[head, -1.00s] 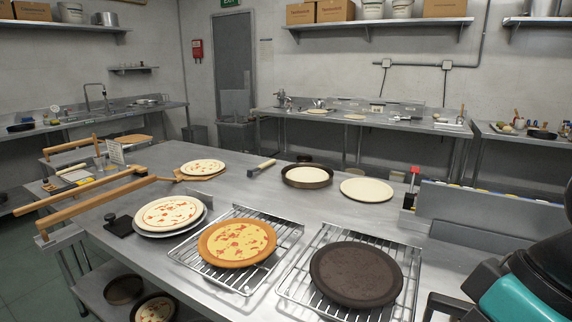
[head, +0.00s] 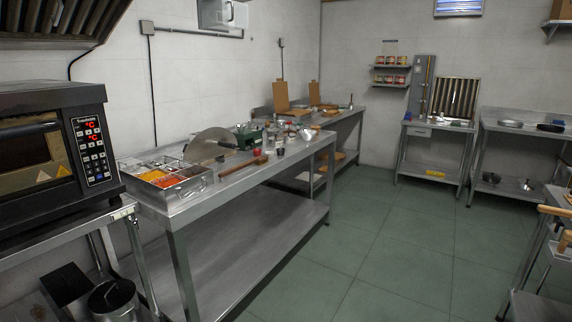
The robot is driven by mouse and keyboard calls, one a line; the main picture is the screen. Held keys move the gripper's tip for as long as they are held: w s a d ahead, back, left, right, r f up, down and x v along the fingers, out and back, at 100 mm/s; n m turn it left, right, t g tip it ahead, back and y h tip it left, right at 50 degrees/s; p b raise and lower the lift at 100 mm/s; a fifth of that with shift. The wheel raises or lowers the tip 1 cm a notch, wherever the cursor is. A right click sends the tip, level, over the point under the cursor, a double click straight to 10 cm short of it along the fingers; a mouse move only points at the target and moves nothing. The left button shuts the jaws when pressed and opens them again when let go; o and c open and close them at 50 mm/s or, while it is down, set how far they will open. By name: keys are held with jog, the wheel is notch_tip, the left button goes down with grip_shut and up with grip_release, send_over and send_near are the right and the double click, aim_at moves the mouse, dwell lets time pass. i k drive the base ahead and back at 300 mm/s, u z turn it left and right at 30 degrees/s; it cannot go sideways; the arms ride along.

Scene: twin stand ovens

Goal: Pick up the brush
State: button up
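No brush can be made out for certain in the head view. A wooden-handled tool (head: 243,165) lies near the front edge of the long steel table (head: 185,214); I cannot tell whether it is a brush or a spoon. My gripper is not in view, so whether it is open or shut does not show.
A black oven (head: 50,140) stands at the left. The long table also bears a tray of toppings (head: 168,182) and a large round metal disc (head: 209,145). A steel table (head: 438,128) stands at the back. The green floor (head: 390,240) is clear.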

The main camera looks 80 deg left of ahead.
aim_at(260, 160)
jog(key=u, duration=2.75)
